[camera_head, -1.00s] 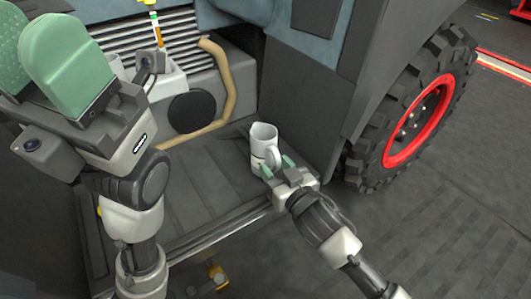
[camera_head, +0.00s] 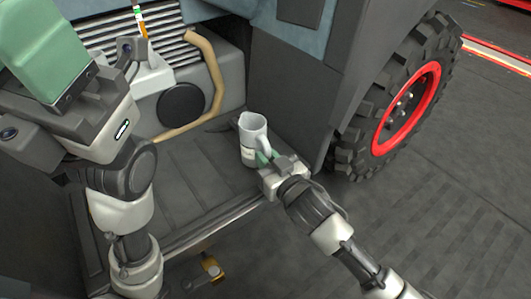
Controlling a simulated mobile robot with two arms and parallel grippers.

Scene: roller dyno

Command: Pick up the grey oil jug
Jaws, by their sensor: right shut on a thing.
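The grey oil jug (camera_head: 251,133) is a pale open-topped jug with a handle on its right side. It is at the right end of the dark ribbed platform (camera_head: 185,190), tilted slightly. I cannot tell whether its base touches the platform. My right gripper (camera_head: 266,159), with green finger pads, is shut on the jug at its lower right, by the handle. The gripper hides part of that side. My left gripper (camera_head: 45,50) is large at the upper left, away from the jug. One green pad shows and the tips run out of frame, so its opening is unclear.
A dark vehicle panel (camera_head: 290,105) stands right behind the jug. A large tyre with a red rim (camera_head: 398,110) is further right. A tan curved pipe (camera_head: 215,75) and a round black disc (camera_head: 180,105) are behind the platform. Open floor (camera_head: 430,220) lies at the right.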

